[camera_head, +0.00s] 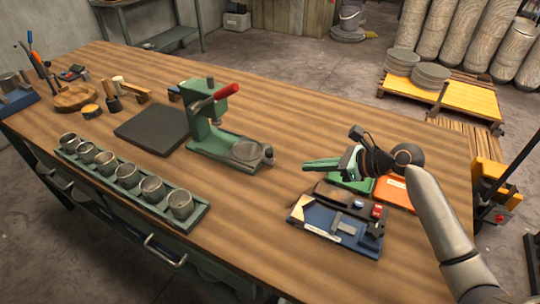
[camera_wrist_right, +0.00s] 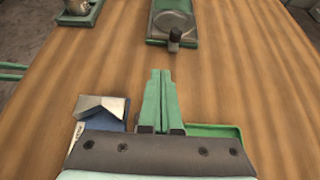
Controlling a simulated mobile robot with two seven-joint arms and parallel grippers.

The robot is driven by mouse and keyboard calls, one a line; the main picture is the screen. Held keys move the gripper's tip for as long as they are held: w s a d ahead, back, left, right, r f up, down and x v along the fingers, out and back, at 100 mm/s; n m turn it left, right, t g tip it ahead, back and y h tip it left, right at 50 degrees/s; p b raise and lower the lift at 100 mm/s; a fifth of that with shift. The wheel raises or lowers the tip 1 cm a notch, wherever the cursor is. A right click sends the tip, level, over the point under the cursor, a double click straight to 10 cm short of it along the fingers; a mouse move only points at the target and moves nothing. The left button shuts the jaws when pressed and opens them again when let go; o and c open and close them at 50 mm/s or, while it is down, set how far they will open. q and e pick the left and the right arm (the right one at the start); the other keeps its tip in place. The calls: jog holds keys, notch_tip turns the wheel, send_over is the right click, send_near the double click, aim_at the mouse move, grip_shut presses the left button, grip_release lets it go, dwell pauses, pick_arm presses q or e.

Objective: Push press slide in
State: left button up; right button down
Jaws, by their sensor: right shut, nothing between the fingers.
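The green press (camera_head: 205,115) stands on the wooden workbench near the middle, with a red-handled lever (camera_head: 226,91) at its top. Its slide (camera_head: 247,151), with a round grey disc, sticks out to the right of the press column and ends in a dark knob (camera_head: 268,154). In the right wrist view the slide (camera_wrist_right: 174,22) and knob (camera_wrist_right: 174,40) show at the top centre. My right gripper (camera_head: 306,166) is shut and empty above the bench, right of the knob and apart from it. Its green fingers (camera_wrist_right: 160,72) point toward the slide in the wrist view. My left gripper is not in view.
A blue fixture (camera_head: 335,225), a green tray (camera_head: 350,184) and an orange tray (camera_head: 396,193) lie below and beside my right gripper. A green rack (camera_head: 130,190) with several cups runs along the front edge. The bench between knob and gripper is clear.

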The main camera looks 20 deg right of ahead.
send_near(258, 164)
jog(key=f, duration=0.2)
jog(key=a+f+b, duration=0.1)
jog(key=shift+w, duration=0.4)
jog(key=shift+w+a+f, duration=0.1)
jog(key=shift+w+a, duration=1.4)
jog(key=shift+w, duration=0.05)
